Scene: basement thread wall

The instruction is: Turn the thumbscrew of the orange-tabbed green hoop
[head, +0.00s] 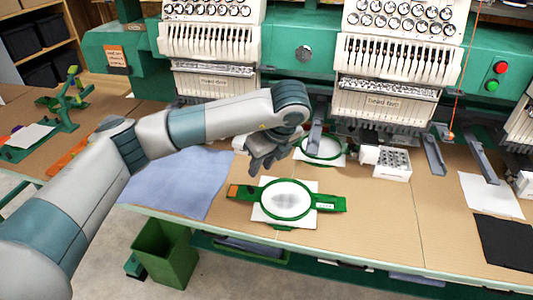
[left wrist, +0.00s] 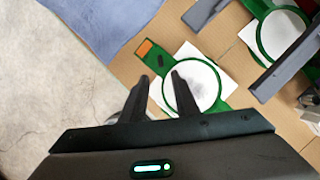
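The orange-tabbed green hoop (head: 309,204) lies flat on the table, around white fabric with a grey patch. Its orange tab (head: 233,190) is at the left end. The hoop also shows in the left wrist view (left wrist: 222,89), with the orange tab (left wrist: 145,47) at upper left. A small green piece (head: 280,227) juts from the hoop's near side; I cannot tell if it is the thumbscrew. My left gripper (head: 264,168) hangs above and behind the hoop. In the wrist view its two fingers (left wrist: 161,78) stand apart with nothing held. My right gripper is not in view.
A second green hoop (head: 342,158) lies behind, below the embroidery machine heads (head: 215,80). A white box (head: 392,172) stands to its right. Blue cloth (head: 185,180) lies at left, black cloth (head: 505,242) at right. A green bin (head: 165,255) stands below the front edge.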

